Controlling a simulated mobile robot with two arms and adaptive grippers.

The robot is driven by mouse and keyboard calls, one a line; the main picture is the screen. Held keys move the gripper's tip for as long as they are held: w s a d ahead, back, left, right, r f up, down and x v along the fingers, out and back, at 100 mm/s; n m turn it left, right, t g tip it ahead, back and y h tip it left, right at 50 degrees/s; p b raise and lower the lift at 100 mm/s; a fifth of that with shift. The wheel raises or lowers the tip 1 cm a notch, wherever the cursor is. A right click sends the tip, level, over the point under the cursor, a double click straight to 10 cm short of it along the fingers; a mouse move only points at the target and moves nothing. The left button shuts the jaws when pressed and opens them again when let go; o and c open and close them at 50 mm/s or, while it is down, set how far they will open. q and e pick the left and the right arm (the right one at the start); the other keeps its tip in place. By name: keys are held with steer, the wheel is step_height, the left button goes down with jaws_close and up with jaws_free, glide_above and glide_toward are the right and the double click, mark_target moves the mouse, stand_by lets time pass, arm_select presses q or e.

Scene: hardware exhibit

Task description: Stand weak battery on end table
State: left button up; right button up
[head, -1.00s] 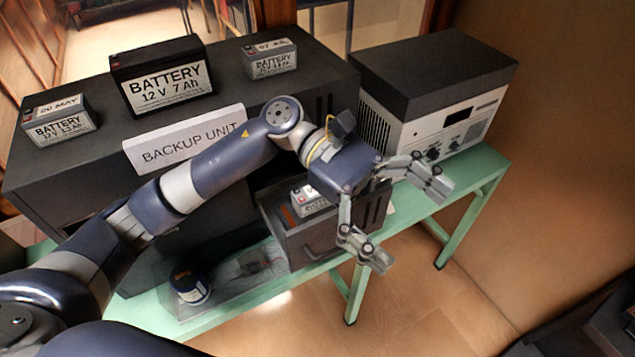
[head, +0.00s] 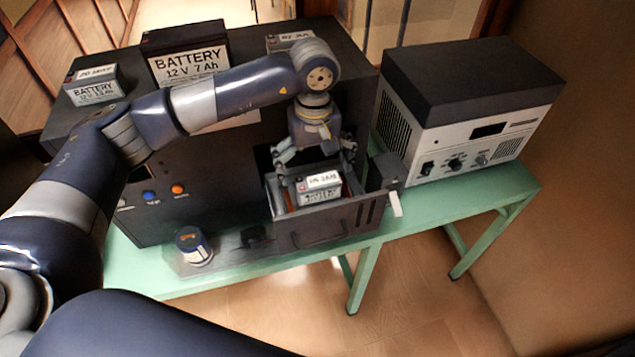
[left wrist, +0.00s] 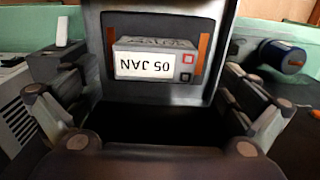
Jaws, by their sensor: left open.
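A small grey battery (head: 319,187) with a white date label sits in the open drawer (head: 325,236) of the backup unit. In the left wrist view this battery (left wrist: 156,62) shows upside down, its label reading 05 JAN, between two orange strips. My left gripper (head: 315,158) is open and empty just above and behind it, fingers pointing down and apart from it. Two other small batteries, one at the left (head: 94,86) and one at the right (head: 288,41), stand on the unit. No marking tells me which is weak. The green table (head: 480,185) carries everything. My right gripper is out of view.
A large black battery (head: 187,66) stands on the backup unit (head: 115,207). A grey power box (head: 460,110) stands on the table at right. A strip of table right of the drawer is clear.

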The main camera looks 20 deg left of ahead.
mark_target(318, 180)
arm_select(q)
steer(key=shift+d+f+p, duration=0.1)
steer(key=shift+f+p, duration=0.1)
steer(key=shift+p, duration=0.1)
steer(key=f+p, duration=0.3)
steer(key=f, duration=0.1)
steer(key=shift+d, duration=0.25)
steer(key=shift+w+f, duration=0.1)
steer(key=shift+f, duration=0.4)
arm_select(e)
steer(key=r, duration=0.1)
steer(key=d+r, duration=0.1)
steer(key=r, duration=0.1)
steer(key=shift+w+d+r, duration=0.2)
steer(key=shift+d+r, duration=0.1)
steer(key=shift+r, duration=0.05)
arm_select(q)
steer(key=shift+c, duration=0.6)
steer(key=c, duration=1.3)
steer(key=shift+r, duration=0.1)
steer(key=shift+c, duration=1.3)
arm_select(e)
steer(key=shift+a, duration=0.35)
